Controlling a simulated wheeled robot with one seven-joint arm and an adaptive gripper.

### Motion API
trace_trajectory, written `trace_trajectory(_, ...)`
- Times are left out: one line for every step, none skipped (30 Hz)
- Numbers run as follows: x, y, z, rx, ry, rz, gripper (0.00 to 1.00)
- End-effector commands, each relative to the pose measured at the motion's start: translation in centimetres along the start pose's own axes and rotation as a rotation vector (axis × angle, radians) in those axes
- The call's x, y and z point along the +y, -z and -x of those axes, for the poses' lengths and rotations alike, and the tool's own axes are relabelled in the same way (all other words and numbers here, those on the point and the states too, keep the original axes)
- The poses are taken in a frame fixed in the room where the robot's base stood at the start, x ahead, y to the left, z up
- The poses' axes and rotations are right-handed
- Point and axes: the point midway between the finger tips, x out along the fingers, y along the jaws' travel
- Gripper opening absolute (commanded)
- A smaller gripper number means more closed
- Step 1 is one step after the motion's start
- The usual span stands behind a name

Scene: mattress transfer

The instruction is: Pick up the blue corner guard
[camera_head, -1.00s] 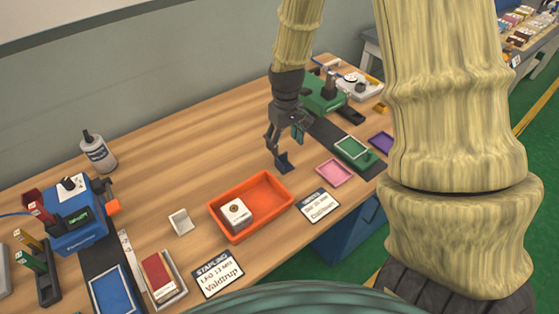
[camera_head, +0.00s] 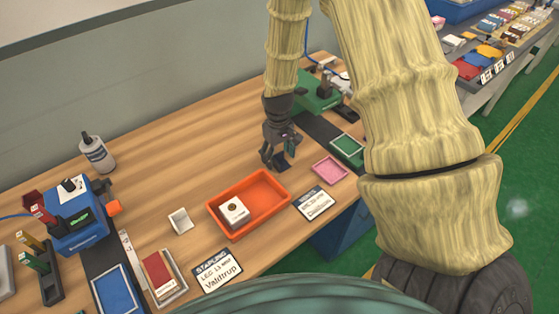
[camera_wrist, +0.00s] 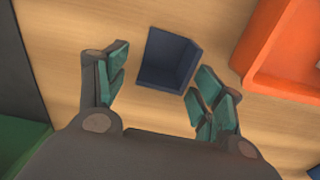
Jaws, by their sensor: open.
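The dark blue corner guard (camera_wrist: 166,61) lies on the wooden table, and in the wrist view it sits just beyond and between my open fingertips. In the head view the corner guard (camera_head: 281,161) shows beside the fingers, left of the pink tray. My gripper (camera_wrist: 158,88) is open, with green pads on both fingers and nothing between them but table and the guard's near edge. In the head view my gripper (camera_head: 277,160) points down above the guard. Whether a finger touches the guard cannot be told.
An orange bin (camera_head: 216,222) holding a white block (camera_head: 234,211) stands close by. A pink tray (camera_head: 330,169), a label card (camera_head: 315,204) and a dark strip with a green tray (camera_head: 346,147) lie to the right. A white corner piece (camera_head: 180,221) lies left of the bin.

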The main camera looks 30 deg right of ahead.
Motion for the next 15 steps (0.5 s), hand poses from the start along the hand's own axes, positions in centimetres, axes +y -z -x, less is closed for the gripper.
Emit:
trace_trajectory(-0.02,0.00,-0.24,-0.001,0.000,0.000,0.68)
trace_trajectory(-0.03,0.02,-0.36,0.000,0.000,0.000,0.68)
trace_trajectory(-0.03,0.04,-0.49,0.000,0.000,0.000,0.68)
trace_trajectory(-0.03,0.04,-0.57,0.000,0.000,0.000,0.68)
trace_trajectory(-0.02,0.05,-0.62,0.001,0.000,0.000,0.68)
trace_trajectory(-0.02,0.05,-0.66,0.001,0.000,0.000,0.68)
trace_trajectory(-0.01,0.05,-0.68,0.001,0.000,0.000,0.68)
trace_trajectory(-0.01,0.04,-0.68,0.001,0.000,0.000,0.68)
trace_trajectory(0.00,0.04,-0.68,0.001,0.000,0.000,0.68)
trace_trajectory(0.00,0.03,-0.67,0.001,0.000,0.000,0.68)
trace_trajectory(0.00,0.03,-0.67,0.001,0.000,0.000,0.68)
trace_trajectory(0.00,0.03,-0.67,0.001,0.000,0.000,0.66)
trace_trajectory(0.00,0.03,-0.67,0.001,0.000,0.000,0.61)
trace_trajectory(0.00,0.03,-0.67,0.001,0.000,0.000,0.55)
trace_trajectory(0.00,0.02,-0.66,0.001,0.000,0.000,0.48)
